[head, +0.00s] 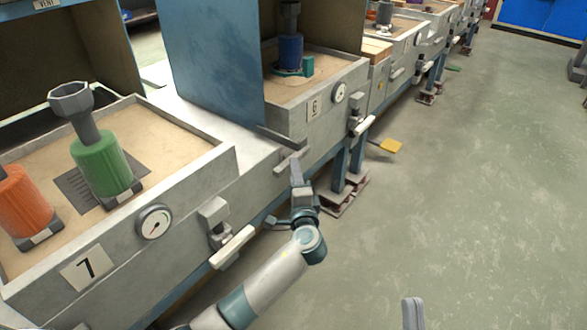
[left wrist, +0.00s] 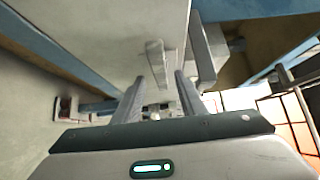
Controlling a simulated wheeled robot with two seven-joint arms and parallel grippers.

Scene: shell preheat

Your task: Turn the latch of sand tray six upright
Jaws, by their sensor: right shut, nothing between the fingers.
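Sand tray six (head: 311,122) bears a "6" plate and a gauge on its front. Its latch (head: 284,164) is a short grey bar on the frame below the tray, lying sideways, about parallel to the tray's front edge. My left gripper (head: 296,168) is at the latch. In the left wrist view, the open fingers (left wrist: 160,78) point at the latch (left wrist: 155,60), whose near end appears between the fingertips. I cannot tell whether they touch it. My right gripper (head: 413,312) is shut and empty at the bottom edge of the head view, away from the trays.
Sand tray seven (head: 187,178), with a green cylinder (head: 102,165) and an orange one (head: 24,207), stands at the near left. White handles (head: 232,247) jut from the fronts. A yellow pedal (head: 390,146) sits low beyond tray six.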

